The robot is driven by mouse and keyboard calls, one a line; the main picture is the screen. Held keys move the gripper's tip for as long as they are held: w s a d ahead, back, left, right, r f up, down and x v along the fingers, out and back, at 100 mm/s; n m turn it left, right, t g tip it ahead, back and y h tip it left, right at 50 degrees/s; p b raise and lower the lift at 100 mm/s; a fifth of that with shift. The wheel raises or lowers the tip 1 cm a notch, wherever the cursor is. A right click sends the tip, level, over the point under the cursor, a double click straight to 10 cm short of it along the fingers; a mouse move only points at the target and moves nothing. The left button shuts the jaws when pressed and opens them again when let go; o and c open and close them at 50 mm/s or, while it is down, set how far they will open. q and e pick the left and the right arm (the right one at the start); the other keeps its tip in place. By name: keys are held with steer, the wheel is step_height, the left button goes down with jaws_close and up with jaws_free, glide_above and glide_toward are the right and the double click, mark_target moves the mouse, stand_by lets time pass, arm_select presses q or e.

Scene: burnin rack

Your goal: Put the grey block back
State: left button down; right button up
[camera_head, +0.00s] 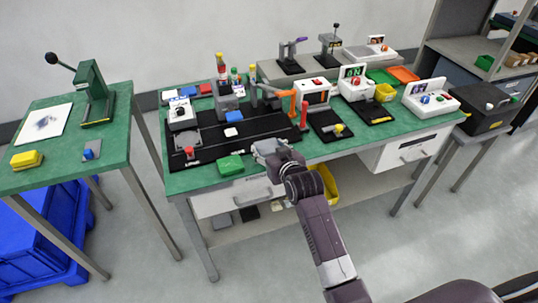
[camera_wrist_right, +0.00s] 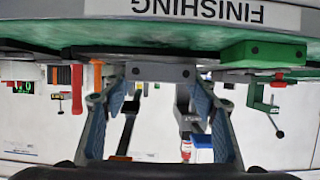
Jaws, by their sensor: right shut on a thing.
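My right gripper (camera_head: 262,147) is at the front edge of the middle green workbench, just right of a green block. In the right wrist view, which is upside down, the two fingers of the right gripper (camera_wrist_right: 155,95) stand on either side of a small grey block (camera_wrist_right: 160,72) with two dark holes. The gripper is shut on this block. In the head view the block is hard to tell apart from the grey fingers. The gap between the block and the bench top cannot be judged. My left gripper is not in view.
The green block (camera_head: 230,165) lies close to the gripper. A black track fixture (camera_head: 245,132) is behind it. A red post (camera_head: 304,113) and a display station (camera_head: 314,92) stand to the right. A side table (camera_head: 110,140) with a press is at left.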

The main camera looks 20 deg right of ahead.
steer(key=shift+f, duration=1.3)
steer(key=shift+f, duration=0.1)
steer(key=o, duration=1.2)
steer(key=shift+c, duration=0.2)
steer(key=shift+s, duration=0.15)
steer(key=v, duration=1.2)
